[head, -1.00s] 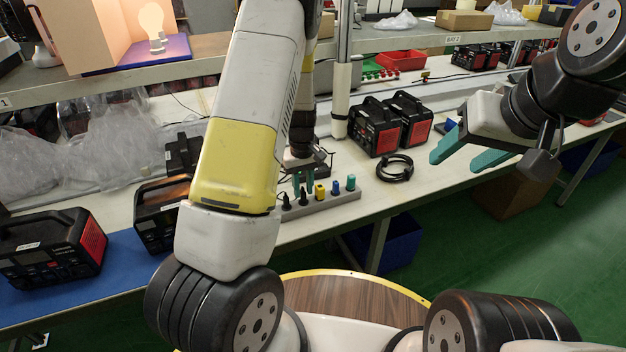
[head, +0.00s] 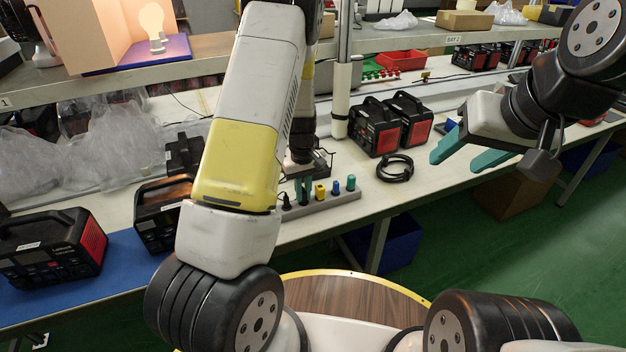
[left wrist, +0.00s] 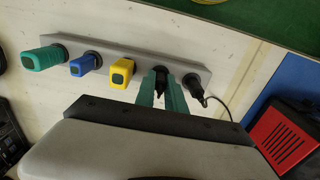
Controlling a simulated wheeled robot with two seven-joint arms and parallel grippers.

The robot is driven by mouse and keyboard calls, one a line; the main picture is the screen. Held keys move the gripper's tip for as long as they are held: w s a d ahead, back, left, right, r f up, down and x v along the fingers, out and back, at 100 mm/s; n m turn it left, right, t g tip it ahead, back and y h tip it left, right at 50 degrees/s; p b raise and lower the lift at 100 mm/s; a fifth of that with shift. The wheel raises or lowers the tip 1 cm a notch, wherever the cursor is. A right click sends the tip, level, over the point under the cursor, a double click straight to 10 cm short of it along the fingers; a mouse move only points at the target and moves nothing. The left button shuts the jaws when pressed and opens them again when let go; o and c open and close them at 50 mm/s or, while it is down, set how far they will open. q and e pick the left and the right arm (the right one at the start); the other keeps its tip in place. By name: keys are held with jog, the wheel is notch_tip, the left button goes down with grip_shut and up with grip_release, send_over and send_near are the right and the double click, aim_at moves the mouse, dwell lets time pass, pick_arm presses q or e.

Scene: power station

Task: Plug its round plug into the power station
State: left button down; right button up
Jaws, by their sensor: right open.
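My left gripper (head: 304,190) points down over the grey plug rack (head: 335,198). In the left wrist view its teal fingers (left wrist: 161,92) stand close on both sides of a black plug (left wrist: 160,73) and appear shut on it, with the plug at its rack position. Another black plug (left wrist: 192,84), with a cord, sits beside it. Yellow (left wrist: 121,70), blue (left wrist: 86,63) and teal (left wrist: 44,58) plugs fill the rest of the rack. Two black-and-red power stations (head: 375,127) stand behind the rack. My right gripper (head: 475,155) is open and empty, off to the right.
A coiled black cable (head: 394,168) lies right of the rack. A red tray (head: 402,60) sits at the back. A white post (head: 341,90) rises behind the rack. The right bench surface is fairly clear.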

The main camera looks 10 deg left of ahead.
pick_arm(q)
jog(key=shift+r, duration=0.1)
jog(key=shift+r, duration=2.95)
